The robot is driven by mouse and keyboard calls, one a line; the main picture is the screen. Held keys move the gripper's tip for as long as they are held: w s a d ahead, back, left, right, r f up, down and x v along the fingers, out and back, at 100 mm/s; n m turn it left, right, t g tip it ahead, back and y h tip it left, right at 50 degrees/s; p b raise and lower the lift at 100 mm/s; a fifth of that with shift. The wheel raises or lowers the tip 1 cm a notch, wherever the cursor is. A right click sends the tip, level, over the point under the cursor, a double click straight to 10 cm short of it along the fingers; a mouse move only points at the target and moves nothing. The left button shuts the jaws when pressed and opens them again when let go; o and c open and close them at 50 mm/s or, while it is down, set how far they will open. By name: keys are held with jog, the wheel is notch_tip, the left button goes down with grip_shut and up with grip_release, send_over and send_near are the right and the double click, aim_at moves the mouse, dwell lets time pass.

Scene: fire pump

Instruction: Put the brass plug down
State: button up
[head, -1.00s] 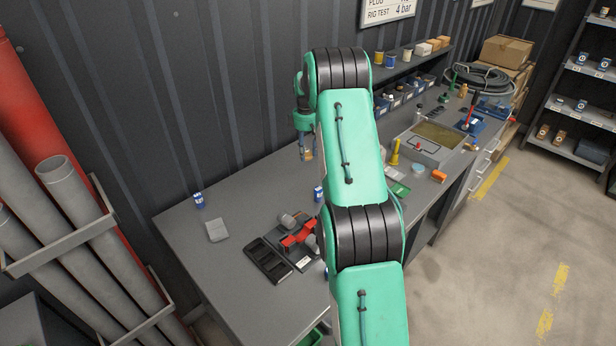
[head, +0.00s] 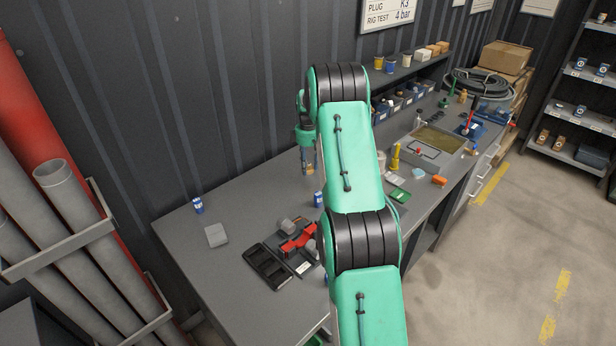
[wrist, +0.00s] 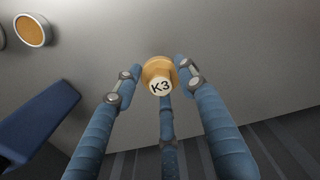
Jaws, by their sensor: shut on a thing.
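The brass plug (wrist: 158,68) is between the fingers of my gripper (wrist: 160,80) in the wrist view, with a round white face marked K3 turned to the camera. My gripper is shut on it. In the head view, my gripper (head: 308,170) points down over the grey bench (head: 190,265), near the back wall, with a small bit of the plug showing at the fingertips. I cannot tell whether the plug touches the bench top.
A blue-and-white can (head: 318,199) stands close below my gripper, and another (head: 198,206) stands at the left. A red tool holder (head: 299,240) and a black tray (head: 268,264) lie nearer. The wrist view shows a blue object (wrist: 45,118) and an orange-topped round container (wrist: 31,30).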

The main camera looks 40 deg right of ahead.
aim_at(308, 180)
jog(key=shift+f, duration=0.55)
jog(key=shift+f, duration=0.1)
jog(key=shift+f+b, duration=0.4)
jog(key=shift+f, duration=1.4)
jog(key=shift+f, duration=0.1)
jog(key=o, duration=1.4)
jog(key=shift+c, duration=0.2)
notch_tip(308, 180, up, 12)
jog(key=shift+r+p, duration=0.1)
jog(key=shift+p, duration=1.05)
